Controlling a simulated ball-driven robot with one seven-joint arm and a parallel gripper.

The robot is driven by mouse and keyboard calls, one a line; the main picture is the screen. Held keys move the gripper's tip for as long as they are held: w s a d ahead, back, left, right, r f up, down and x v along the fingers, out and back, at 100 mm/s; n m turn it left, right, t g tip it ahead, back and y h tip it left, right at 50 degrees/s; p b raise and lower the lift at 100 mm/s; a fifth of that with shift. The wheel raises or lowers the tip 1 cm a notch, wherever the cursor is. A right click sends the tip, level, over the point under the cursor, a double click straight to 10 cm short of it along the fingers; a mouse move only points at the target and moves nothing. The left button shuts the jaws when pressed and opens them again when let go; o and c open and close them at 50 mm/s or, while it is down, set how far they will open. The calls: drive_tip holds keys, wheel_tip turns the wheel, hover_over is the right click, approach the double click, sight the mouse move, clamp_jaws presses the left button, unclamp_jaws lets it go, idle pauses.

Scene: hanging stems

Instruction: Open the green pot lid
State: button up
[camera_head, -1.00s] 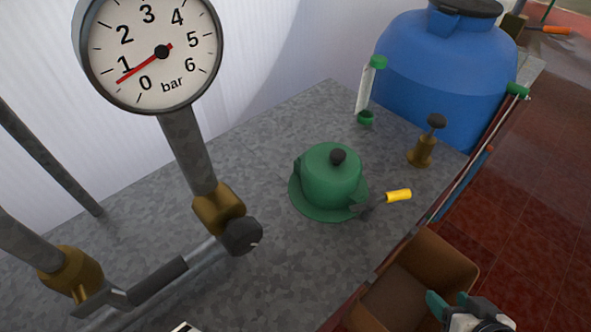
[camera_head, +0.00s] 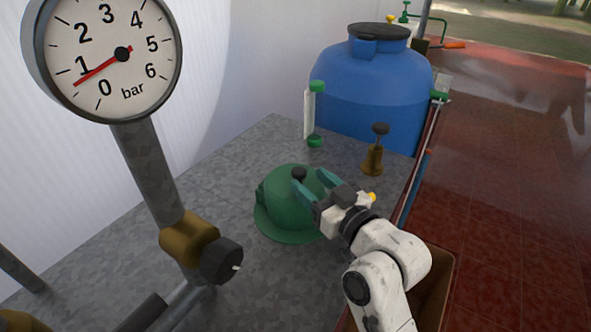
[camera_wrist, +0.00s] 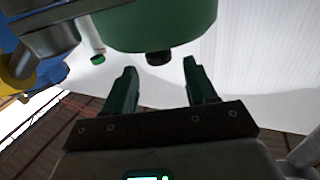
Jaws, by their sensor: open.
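The green pot (camera_head: 275,200) stands on the grey speckled counter with its dark knob (camera_head: 299,173) on top. The pot looks shut. My gripper (camera_head: 309,179) is open at the pot's upper right side, its teal fingers pointing at the knob. In the wrist view the pot (camera_wrist: 160,22) fills the top, and the knob (camera_wrist: 158,58) shows beyond my open fingers (camera_wrist: 160,78), lined up with the gap between them. The knob is not gripped. My gripper hides the pot's right side and most of the yellow-tipped handle (camera_head: 371,197).
A pressure gauge (camera_head: 150,50) on a pipe with a brass valve (camera_head: 190,238) stands left. A brass bell-shaped piece (camera_head: 373,158), a sight tube (camera_head: 309,115) and a blue tank (camera_head: 365,90) are behind. A brown box (camera_head: 440,280) is at the right edge.

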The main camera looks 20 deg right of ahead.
sight(303, 175)
drive_tip(key=shift+x, duration=2.65)
drive_tip(key=shift+c, duration=0.2)
clamp_jaws()
